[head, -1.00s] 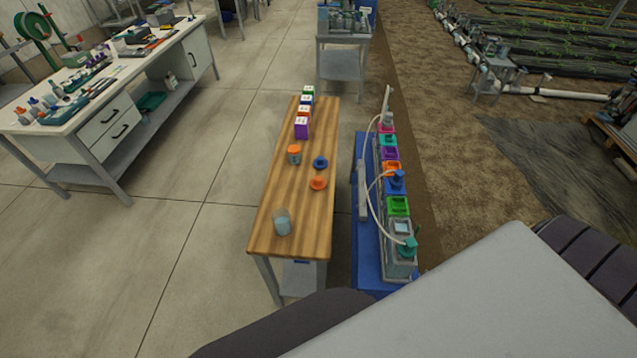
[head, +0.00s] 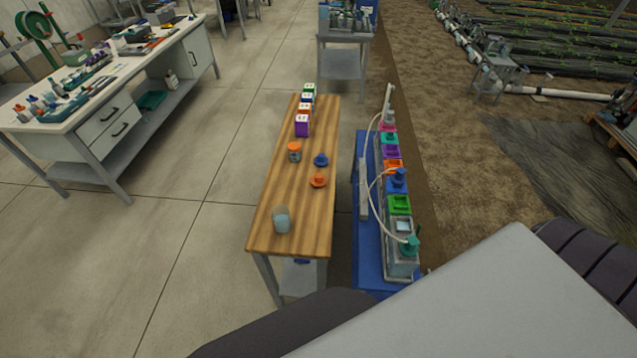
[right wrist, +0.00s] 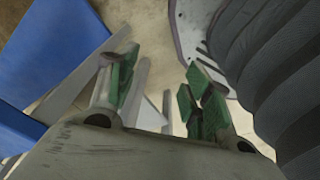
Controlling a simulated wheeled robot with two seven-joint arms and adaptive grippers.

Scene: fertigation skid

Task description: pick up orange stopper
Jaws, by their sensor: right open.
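The orange stopper (head: 318,181) lies on the wooden table (head: 262,235) near its right edge in the head view. A blue stopper (head: 321,160) lies just behind it. A jar with an orange top (head: 294,152) stands to its left, and a clear jar with pale contents (head: 282,220) stands nearer the front. My right gripper (right wrist: 160,98) shows in the right wrist view with its green-padded fingers apart and nothing between them. The stopper is not in that view. Neither gripper shows in the head view.
A blue stand (head: 367,255) with a row of coloured containers and tubing runs along the table's right side, across a narrow gap. Several coloured boxes (head: 302,127) stand at the table's far end. A white workbench (head: 60,121) is at left. The floor between is clear.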

